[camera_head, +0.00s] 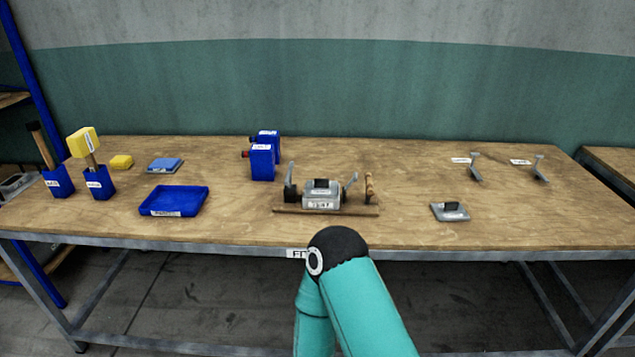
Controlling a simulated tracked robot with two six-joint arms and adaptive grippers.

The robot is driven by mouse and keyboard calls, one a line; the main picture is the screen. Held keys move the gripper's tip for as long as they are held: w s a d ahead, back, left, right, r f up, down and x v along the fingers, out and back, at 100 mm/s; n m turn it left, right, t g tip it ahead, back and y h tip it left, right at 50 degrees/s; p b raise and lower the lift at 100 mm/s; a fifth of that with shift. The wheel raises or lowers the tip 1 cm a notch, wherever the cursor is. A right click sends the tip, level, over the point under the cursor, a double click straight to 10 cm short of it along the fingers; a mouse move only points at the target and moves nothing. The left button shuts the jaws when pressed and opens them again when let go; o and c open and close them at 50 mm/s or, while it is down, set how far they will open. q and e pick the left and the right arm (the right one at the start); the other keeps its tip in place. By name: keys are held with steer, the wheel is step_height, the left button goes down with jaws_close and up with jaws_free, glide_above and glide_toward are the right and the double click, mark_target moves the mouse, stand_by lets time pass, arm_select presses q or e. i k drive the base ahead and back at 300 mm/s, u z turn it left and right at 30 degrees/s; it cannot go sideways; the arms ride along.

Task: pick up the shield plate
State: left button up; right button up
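A flat grey plate with a black block or handle on top (450,212) lies on the right half of the wooden workbench (400,228), near its front edge. It looks like the shield plate, but no readable label confirms this. Nothing touches it. A teal link of mine with a black joint rises at the bottom middle, in front of the bench edge. I cannot tell which arm it belongs to. Neither of my grippers shows in the head view.
A grey fixture (322,194) on a wooden base stands mid-bench, with two blue boxes (262,162) behind it. Two metal brackets (475,167) stand at the back right. A blue tray (174,201) and tool holders (100,184) are on the left. Bench around the plate is clear.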

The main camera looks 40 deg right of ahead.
mark_target(319, 188)
steer(key=z, duration=0.3)
steer(key=i, duration=0.7)
steer(key=z, duration=0.6)
steer(key=k, duration=0.8)
steer(key=z, duration=0.2)
steer(key=i, duration=0.7)
steer(key=u, duration=0.05)
